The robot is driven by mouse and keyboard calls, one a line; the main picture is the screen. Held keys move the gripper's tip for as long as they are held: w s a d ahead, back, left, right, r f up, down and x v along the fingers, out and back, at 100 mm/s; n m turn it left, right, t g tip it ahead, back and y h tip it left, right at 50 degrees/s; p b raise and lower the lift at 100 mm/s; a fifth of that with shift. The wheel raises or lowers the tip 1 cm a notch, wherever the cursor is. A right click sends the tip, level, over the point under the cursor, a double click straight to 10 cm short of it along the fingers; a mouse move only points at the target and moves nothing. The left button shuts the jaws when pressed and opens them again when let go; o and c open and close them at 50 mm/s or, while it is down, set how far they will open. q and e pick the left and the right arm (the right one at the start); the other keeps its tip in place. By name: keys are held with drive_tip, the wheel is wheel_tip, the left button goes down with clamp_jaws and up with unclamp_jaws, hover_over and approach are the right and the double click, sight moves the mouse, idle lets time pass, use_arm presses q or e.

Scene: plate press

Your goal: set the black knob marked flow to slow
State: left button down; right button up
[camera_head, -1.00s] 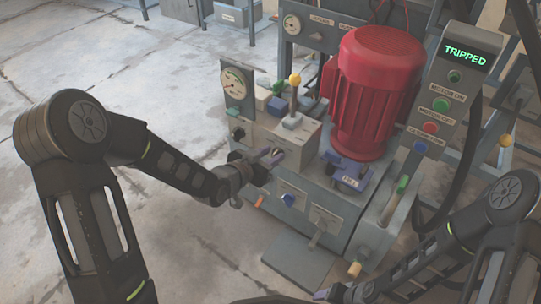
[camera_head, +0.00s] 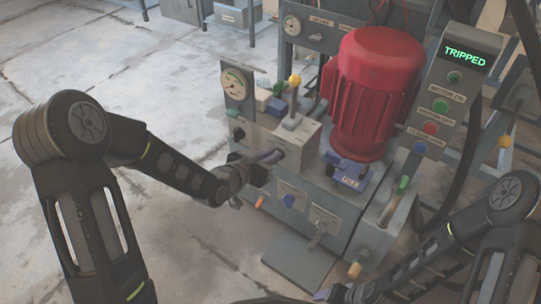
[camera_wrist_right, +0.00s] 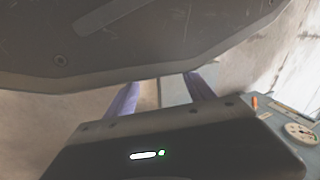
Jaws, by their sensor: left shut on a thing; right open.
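My left gripper (camera_head: 269,157) is at the front face of the grey block (camera_head: 300,150) on the press, its purple fingers closed together. It is shut on a small dark knob there, which the fingers mostly hide; its marking and pointer cannot be read. Another small dark knob (camera_head: 238,134) sits further left on the same face. My right gripper (camera_wrist_right: 162,95) is open in the right wrist view, its purple fingers apart with nothing between them. In the head view it is low at the bottom edge, largely cut off.
A red motor (camera_head: 376,90) stands behind the block. A control post (camera_head: 444,95) at right reads TRIPPED. A gauge (camera_head: 236,80) stands at left. Open floor lies left.

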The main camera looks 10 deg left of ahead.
use_arm(q)
drive_tip(key=shift+a, duration=0.1)
drive_tip(key=shift+w+a+f+n+g+h+p, duration=0.15)
drive_tip(key=shift+a+n+h+p, duration=0.1)
drive_tip(key=shift+n+h+p, duration=0.65)
drive_tip(key=shift+w+a+f+n+g+h+p, duration=0.1)
drive_tip(key=shift+a+n+h+p, duration=0.3)
drive_tip(key=shift+n+p, duration=0.9)
drive_tip(key=shift+w+a+f+n+g+h+p, duration=0.1)
drive_tip(key=shift+f+n+g+h+p, duration=0.05)
drive_tip(key=shift+n+h+p, duration=0.9)
drive_tip(key=shift+y, duration=0.25)
drive_tip(key=c, duration=1.5)
unclamp_jaws()
drive_tip(key=shift+o, duration=0.2)
